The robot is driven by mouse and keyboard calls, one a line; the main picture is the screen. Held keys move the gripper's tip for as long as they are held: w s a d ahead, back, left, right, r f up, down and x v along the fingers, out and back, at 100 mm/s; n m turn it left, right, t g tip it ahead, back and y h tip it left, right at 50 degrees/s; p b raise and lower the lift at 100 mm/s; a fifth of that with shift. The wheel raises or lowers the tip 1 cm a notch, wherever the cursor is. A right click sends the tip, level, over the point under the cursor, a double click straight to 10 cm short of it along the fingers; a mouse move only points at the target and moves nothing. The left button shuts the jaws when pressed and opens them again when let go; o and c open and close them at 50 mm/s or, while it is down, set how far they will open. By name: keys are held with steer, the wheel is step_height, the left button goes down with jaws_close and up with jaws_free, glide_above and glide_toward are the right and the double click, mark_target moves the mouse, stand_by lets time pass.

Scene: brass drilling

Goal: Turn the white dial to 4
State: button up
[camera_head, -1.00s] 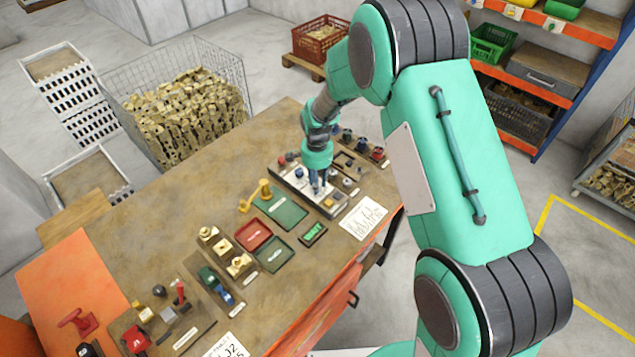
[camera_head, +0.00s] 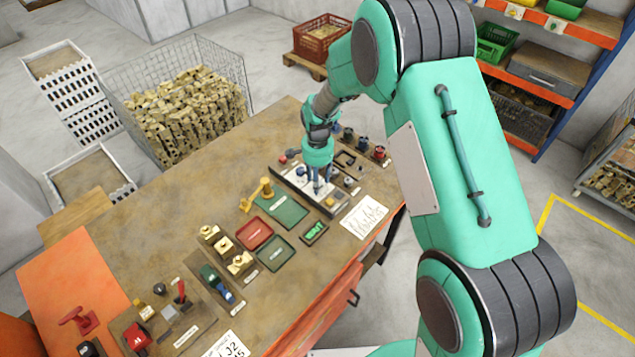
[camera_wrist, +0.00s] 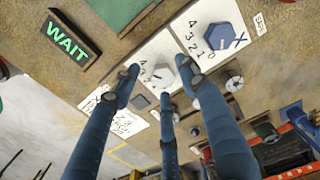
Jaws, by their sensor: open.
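The white dial (camera_wrist: 161,78) is a pale hexagonal knob on a white numbered plate, seen in the wrist view. Part of its number scale shows beside it, but my fingers cover the rest, and I cannot read its setting. My gripper (camera_wrist: 160,84) has three blue fingers spread around the dial, with the tips close to it. I cannot tell whether any tip touches it. In the head view my gripper (camera_head: 321,189) points down over the panel of controls (camera_head: 300,189), and the white dial is hidden there.
A blue hexagonal dial (camera_wrist: 221,36) with its own number scale sits beside the white one. A sign reading WAIT (camera_wrist: 70,38) is left of it. A green tray (camera_head: 283,211) and a paper sheet (camera_head: 364,216) lie near the panel. Several knobs stand behind my gripper.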

step_height(320, 180, up, 11)
steer(key=shift+f, duration=0.15)
stand_by(0.4)
stand_by(0.4)
steer(key=s+d+r+n+t+b, duration=0.1)
steer(key=s+d+r, duration=0.35)
steer(key=r, duration=0.25)
steer(key=s+d+r+n+t+b, duration=0.1)
steer(key=s+d+r+n, duration=0.15)
steer(key=s+r, duration=0.4)
steer(key=s+d+r+n+t, duration=0.1)
steer(key=s+d+r, duration=0.3)
steer(key=r, duration=0.4)
steer(key=s+d+r+n+t+b, duration=0.1)
steer(key=s+d+n, duration=0.1)
steer(key=s, duration=0.9)
steer(key=s+d+r+n+t+b, duration=0.1)
steer(key=s+d, duration=0.3)
steer(key=s, duration=0.7)
steer(key=shift+s+d+r+n+t+b, duration=0.3)
steer(key=shift+s+r+n, duration=0.1)
steer(key=shift+r, duration=0.1)
